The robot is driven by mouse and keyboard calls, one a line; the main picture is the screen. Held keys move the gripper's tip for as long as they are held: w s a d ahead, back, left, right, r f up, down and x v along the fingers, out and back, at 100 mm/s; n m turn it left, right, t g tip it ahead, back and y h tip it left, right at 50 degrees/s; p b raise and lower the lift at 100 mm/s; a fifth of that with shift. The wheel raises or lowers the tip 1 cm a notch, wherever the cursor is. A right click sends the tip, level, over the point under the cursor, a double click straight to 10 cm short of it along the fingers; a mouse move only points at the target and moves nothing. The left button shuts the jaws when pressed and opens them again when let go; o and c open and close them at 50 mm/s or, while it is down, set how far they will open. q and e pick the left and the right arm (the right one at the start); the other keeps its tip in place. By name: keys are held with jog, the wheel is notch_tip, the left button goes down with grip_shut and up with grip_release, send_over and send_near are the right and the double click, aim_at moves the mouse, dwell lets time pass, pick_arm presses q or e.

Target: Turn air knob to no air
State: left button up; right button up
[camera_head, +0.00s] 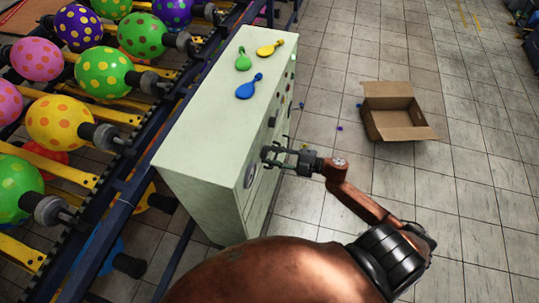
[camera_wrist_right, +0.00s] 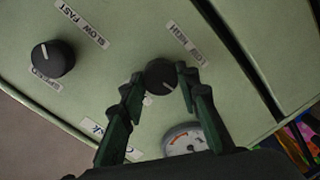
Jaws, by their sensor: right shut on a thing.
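The machine is a pale green cabinet (camera_head: 205,130) with controls on its right side. In the right wrist view a black round knob (camera_wrist_right: 161,76) with a white pointer line sits between my right gripper's fingertips (camera_wrist_right: 158,82). The fingers are shut on this knob, one on each side. A white label (camera_wrist_right: 188,45) beside it seems to read HIGH, with other text too small to be sure of. My right gripper also shows in the head view (camera_head: 272,156), against the cabinet's side; the gripped knob is hidden there. My left gripper is not in view.
A second black knob (camera_wrist_right: 53,59) with a SLOW FAST label and a round gauge (camera_wrist_right: 184,139) are close to the fingers. Blue (camera_head: 249,86), green (camera_head: 243,58) and yellow (camera_head: 270,48) flat balloons lie on top. An open carton (camera_head: 394,111) stands on the floor.

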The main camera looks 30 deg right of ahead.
jog(key=n, duration=0.3)
jog(key=shift+f+b, duration=0.1)
jog(key=shift+b, duration=0.3)
jog(key=shift+n+t+h+b, duration=0.3)
jog(key=shift+n+b, duration=0.35)
jog(key=shift+n, duration=1.35)
jog(key=shift+s, duration=0.1)
jog(key=o, duration=1.2)
jog(key=shift+c, duration=0.2)
jog(key=shift+s+d, duration=0.1)
jog(key=v, duration=1.1)
jog(key=shift+s+d, duration=0.25)
jog(key=shift+s, duration=0.05)
